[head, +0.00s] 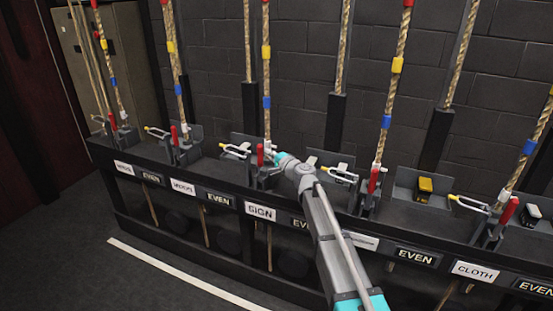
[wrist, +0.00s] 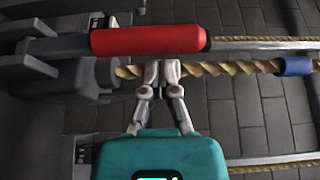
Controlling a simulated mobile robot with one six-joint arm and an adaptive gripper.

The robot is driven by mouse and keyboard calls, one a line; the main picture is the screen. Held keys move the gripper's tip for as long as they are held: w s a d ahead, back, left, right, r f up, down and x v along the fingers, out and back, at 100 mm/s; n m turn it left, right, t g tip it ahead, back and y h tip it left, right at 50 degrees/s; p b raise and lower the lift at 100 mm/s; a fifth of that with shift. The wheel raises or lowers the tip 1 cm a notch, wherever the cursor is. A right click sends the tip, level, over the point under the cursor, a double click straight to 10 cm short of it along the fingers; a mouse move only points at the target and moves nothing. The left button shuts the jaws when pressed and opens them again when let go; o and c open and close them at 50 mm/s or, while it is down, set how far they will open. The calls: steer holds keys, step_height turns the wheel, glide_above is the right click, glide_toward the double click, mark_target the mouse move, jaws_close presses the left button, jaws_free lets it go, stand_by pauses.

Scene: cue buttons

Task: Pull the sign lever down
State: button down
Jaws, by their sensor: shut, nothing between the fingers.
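The SIGN label (head: 261,211) is on the front of the black rail. Above it stands the sign lever with a red handle (head: 260,154), upright beside a rope. In the wrist view the red handle (wrist: 150,40) lies across the top of the picture, with the rope (wrist: 225,67) running beside it. My gripper (head: 277,157) is at the lever's right side in the head view. In the wrist view my gripper (wrist: 158,66) is shut and empty, its tips at the handle's lower edge over the rope. I cannot tell whether they touch the handle.
Several similar red levers and ropes stand along the rail, including one to the left (head: 174,135) and one to the right (head: 373,180). A CLOTH label (head: 475,271) is at the right. Open floor with a white line (head: 180,272) lies in front.

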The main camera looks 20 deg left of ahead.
steer(key=shift+x, duration=0.8)
steer(key=shift+d, duration=0.2)
steer(key=shift+a, duration=0.1)
